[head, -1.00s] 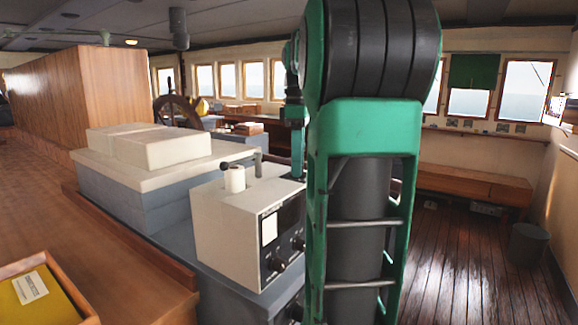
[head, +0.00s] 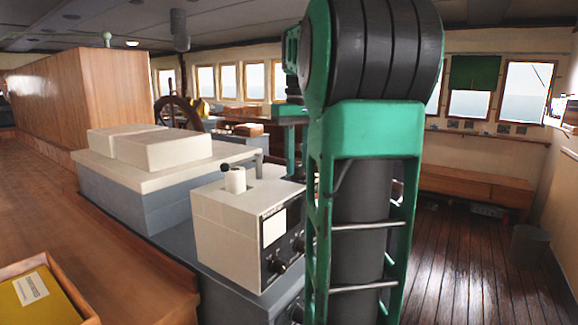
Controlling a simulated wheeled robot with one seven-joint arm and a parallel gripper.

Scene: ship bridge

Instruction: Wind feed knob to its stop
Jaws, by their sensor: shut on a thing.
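A cream box-shaped instrument (head: 235,235) stands on the grey console, with a dark front panel turned to the right. A dark round knob (head: 276,264) sits low on this panel. Another small dark knob (head: 298,244) shows farther right, close to my arm. I cannot tell which one is the feed knob. My green arm covers the right part of the panel. My gripper is hidden behind it, so its contact with any knob does not show.
A grey cabinet with a cream top (head: 225,158) carrying pale blocks stands behind the instrument. A wooden tray (head: 75,290) with a yellow item is at lower left. Wooden floor (head: 465,260) is open on the right, with a dark bin (head: 528,245) by the wall.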

